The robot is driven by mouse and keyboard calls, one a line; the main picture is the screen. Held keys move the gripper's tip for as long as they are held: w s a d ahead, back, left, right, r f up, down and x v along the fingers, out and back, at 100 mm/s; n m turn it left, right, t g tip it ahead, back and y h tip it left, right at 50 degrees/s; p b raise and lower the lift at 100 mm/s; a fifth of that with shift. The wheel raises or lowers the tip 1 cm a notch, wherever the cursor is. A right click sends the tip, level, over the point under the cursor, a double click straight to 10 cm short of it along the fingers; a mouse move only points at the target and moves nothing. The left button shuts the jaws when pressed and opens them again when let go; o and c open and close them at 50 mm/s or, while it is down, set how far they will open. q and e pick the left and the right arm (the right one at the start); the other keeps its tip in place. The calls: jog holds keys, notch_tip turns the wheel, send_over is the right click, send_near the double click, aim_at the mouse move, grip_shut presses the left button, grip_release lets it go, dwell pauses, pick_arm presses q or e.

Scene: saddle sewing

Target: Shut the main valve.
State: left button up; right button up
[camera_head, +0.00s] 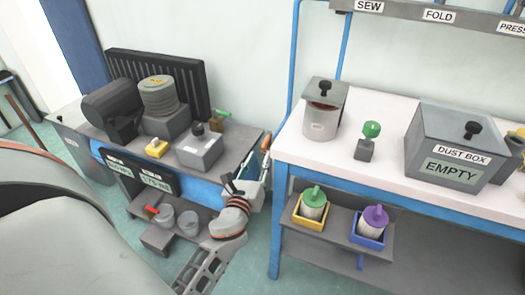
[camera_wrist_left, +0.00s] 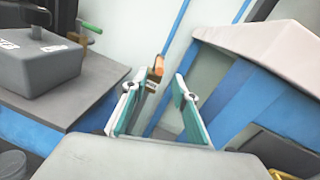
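No label marks the main valve. A small brass fitting with a green lever (camera_head: 219,115) stands at the right end of the grey machine bench. It also shows at the upper left of the left wrist view (camera_wrist_left: 88,28). A red handle (camera_head: 152,209) lies on the low shelf. My left gripper (camera_head: 258,163) is beside the bench's right end, in the gap before the white table. A small orange piece (camera_wrist_left: 157,66) shows beyond the fingertips. My right gripper is not in view.
The grey bench (camera_head: 90,132) carries a motor (camera_head: 112,108), a ribbed cylinder (camera_head: 159,95) and a grey box (camera_head: 199,150). The white table (camera_head: 385,120) holds a metal pot (camera_head: 321,122) and a dust box (camera_head: 450,155) reading EMPTY. A narrow gap separates bench and table.

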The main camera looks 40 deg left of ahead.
pick_arm(q)
jog(key=shift+v, duration=1.15)
